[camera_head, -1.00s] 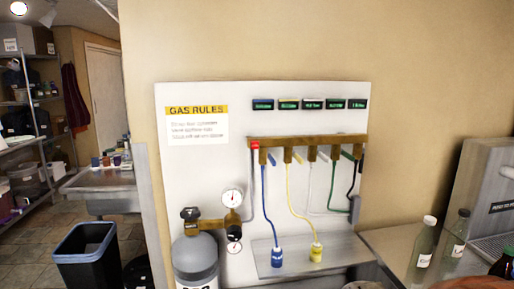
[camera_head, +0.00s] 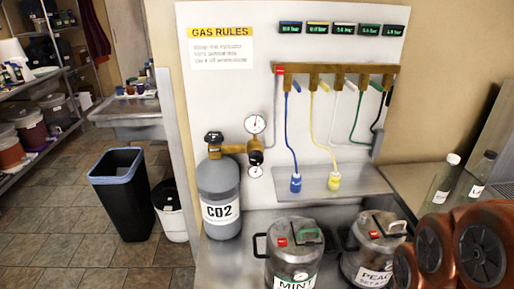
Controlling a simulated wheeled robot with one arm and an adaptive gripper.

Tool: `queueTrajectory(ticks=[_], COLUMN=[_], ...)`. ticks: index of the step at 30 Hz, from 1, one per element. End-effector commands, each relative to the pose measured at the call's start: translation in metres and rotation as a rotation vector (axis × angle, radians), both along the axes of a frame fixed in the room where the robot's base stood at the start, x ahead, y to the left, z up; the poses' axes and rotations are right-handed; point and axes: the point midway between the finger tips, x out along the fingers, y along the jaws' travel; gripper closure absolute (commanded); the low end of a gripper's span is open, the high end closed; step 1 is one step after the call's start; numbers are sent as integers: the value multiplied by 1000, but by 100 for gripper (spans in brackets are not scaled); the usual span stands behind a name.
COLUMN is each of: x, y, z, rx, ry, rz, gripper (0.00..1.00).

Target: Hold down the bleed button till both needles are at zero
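Two round white gauges sit on the brass regulator (camera_head: 233,148) of the grey CO2 cylinder (camera_head: 219,195): an upper gauge (camera_head: 256,124) and a smaller lower gauge (camera_head: 254,171). Their needles are too small to read surely. A red button-like part (camera_head: 279,69) is at the left end of the brass manifold (camera_head: 330,69). Smaller red parts are on the lids of the MINT bucket (camera_head: 282,242) and the PEACH bucket (camera_head: 376,233). I cannot tell which one is the bleed button. My gripper is not in view; my copper-coloured arm links show at the lower right.
Blue, yellow and other hoses hang from the manifold; blue and yellow ends stand on a grey shelf (camera_head: 361,183). Bottles (camera_head: 444,180) stand on the right counter. A black bin (camera_head: 124,190) and a white bin (camera_head: 172,211) stand left of the cylinder. Open floor lies at lower left.

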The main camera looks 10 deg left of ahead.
Motion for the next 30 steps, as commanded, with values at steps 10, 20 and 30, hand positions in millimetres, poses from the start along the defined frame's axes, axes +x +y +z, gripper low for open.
queueTrajectory(ticks=[10,20,30], x=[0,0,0], y=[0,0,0], z=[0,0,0], rx=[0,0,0], ry=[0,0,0], rz=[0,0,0], gripper=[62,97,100])
